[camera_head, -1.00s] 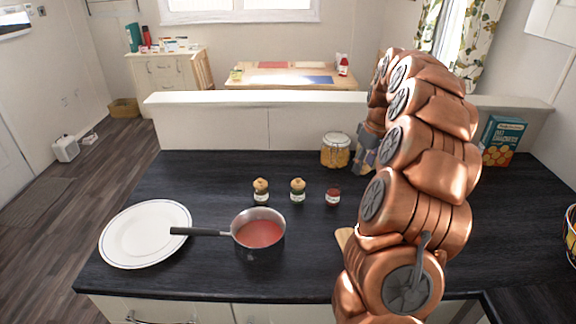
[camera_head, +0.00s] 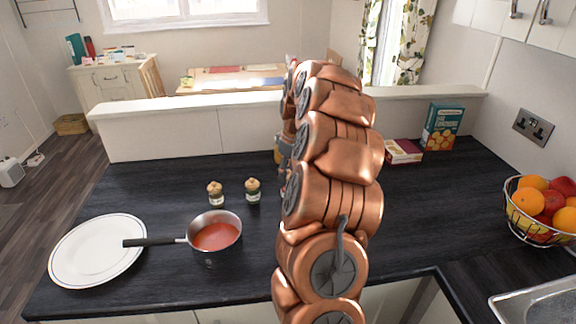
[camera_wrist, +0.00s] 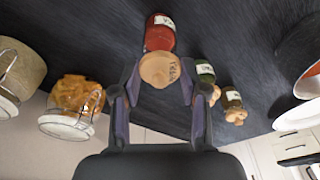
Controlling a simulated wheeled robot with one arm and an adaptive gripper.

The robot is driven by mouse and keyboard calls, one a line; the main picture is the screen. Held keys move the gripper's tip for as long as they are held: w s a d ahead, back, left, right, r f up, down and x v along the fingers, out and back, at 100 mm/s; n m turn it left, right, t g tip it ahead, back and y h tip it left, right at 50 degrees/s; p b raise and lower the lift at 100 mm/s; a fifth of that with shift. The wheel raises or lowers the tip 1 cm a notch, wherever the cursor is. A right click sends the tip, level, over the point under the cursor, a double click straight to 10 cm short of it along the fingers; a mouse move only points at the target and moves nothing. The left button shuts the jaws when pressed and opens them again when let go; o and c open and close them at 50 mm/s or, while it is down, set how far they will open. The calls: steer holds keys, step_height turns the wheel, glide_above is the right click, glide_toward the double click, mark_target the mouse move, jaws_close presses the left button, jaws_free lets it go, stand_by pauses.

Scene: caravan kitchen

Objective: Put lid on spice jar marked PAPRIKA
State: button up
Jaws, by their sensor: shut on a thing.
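My gripper (camera_wrist: 160,76) is shut on a round cork lid (camera_wrist: 158,69) with small dark lettering that I cannot read for certain. In the wrist view the lid overlaps the top end of a red spice jar (camera_wrist: 161,33) with a white label. I cannot tell whether lid and jar touch. The label is only partly visible. In the head view my arm hides the red jar, the lid and the fingertips. Two other spice jars, a green one (camera_wrist: 205,72) and a brownish one (camera_wrist: 231,99), have cork lids on. They also stand left of my arm in the head view (camera_head: 253,191) (camera_head: 216,194).
A pot of red soup (camera_head: 216,236) and a white plate (camera_head: 97,250) are at the left. A glass jar of orange food (camera_wrist: 74,97) stands near the spice jars. Boxes (camera_head: 441,127) and a fruit basket (camera_head: 540,211) are at the right. The counter between is clear.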

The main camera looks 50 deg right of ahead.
steer(key=shift+f, duration=0.7)
steer(key=shift+s+b, duration=0.1)
steer(key=shift+b, duration=0.55)
stand_by(1.1)
steer(key=shift+r, duration=1.6)
stand_by(1.4)
steer(key=shift+b, duration=0.4)
stand_by(0.8)
steer(key=o, duration=0.5)
